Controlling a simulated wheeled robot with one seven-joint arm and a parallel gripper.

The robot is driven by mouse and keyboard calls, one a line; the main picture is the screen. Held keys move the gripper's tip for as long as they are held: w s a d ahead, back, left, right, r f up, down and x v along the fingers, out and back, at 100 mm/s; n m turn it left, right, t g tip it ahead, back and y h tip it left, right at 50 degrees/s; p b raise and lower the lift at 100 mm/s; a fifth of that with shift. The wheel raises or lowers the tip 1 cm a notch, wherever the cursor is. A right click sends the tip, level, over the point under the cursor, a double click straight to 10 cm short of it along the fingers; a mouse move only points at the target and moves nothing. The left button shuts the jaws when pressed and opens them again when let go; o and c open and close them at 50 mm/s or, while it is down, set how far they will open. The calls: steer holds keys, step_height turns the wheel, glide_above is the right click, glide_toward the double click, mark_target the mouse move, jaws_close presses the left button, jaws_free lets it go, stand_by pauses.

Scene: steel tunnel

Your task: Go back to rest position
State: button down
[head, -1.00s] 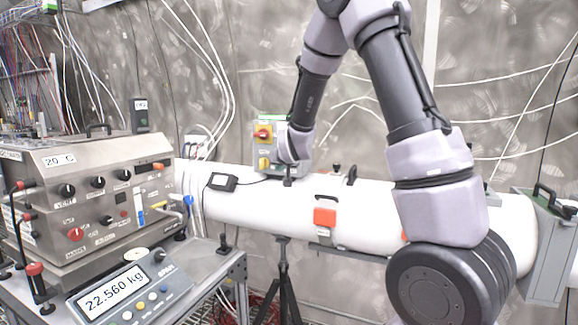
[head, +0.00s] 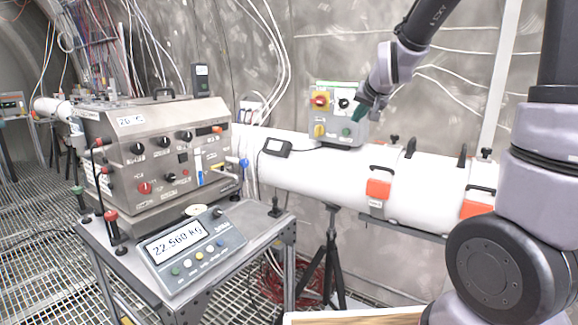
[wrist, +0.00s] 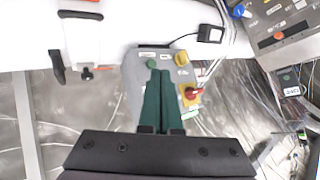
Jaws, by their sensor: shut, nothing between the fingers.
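The box also carries a red knob on yellow (head: 320,99), a black knob (head: 344,103) and a yellow knob (head: 319,130).
A steel instrument cabinet (head: 110,150) and a scale reading 22.560 kg (head: 190,250) stand on a metal table at left. The white pipe (head: 335,171) with orange latches (head: 378,188) runs across. A black tripod (head: 330,262) stands below. Grating floor (head: 40,250) is open at far left.

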steer(key=s+d+r+g, duration=0.1)
steer(key=s+r, duration=0.1)
steer(key=s, duration=1.1)
steer(key=s+d+r+g, duration=0.2)
steer(key=s+r, duration=0.1)
steer(key=s, duration=1.1)
steer(key=shift+m+y, duration=0.3)
steer(key=shift+r, duration=0.1)
